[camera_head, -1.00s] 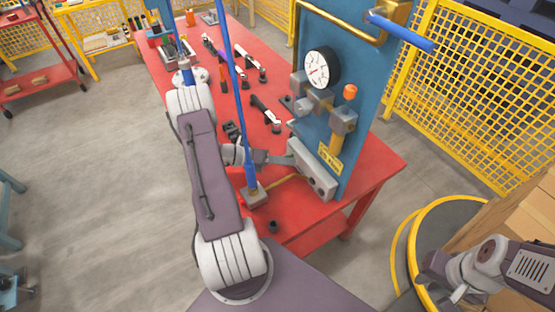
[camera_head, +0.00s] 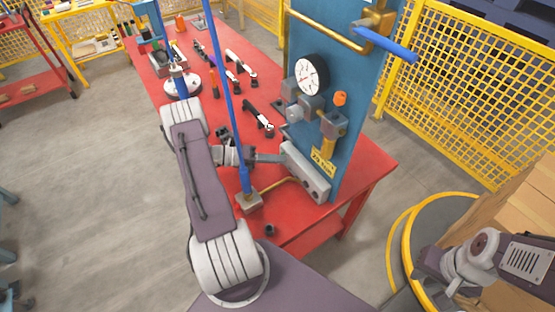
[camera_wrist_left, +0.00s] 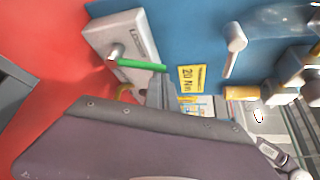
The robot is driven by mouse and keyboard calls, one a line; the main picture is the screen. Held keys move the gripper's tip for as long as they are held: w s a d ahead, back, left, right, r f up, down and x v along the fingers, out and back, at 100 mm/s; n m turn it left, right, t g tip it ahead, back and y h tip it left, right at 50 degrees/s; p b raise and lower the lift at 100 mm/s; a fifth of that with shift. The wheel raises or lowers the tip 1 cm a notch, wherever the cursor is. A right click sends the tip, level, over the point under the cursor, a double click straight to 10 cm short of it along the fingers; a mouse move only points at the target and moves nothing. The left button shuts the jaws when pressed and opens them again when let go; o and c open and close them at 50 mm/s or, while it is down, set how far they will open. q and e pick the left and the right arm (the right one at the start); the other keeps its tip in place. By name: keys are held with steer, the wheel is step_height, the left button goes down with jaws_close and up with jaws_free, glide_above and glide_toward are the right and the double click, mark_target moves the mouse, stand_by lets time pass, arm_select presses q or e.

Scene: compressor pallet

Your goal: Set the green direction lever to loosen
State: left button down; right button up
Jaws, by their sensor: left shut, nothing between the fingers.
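The green direction lever (camera_wrist_left: 138,64) shows in the left wrist view as a thin green bar. It is attached at a round metal pivot on a grey box (camera_wrist_left: 108,32) and points right. In the head view the grey box (camera_head: 306,172) is at the foot of the blue panel, and I cannot make out the lever there.
The blue panel (camera_head: 345,110) carries a dial gauge (camera_head: 311,75), an orange-capped fitting and a yellow label (camera_wrist_left: 192,78). A blue upright rod (camera_head: 228,90) stands close to my left wrist. Several tools lie on the red table (camera_head: 285,225). A yellow mesh fence (camera_head: 480,100) stands behind.

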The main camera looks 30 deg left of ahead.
arm_select(q)
steer(key=b+v, duration=0.1)
steer(key=v, duration=0.8)
steer(key=shift+s+r, duration=0.1)
steer(key=shift+r, duration=0.05)
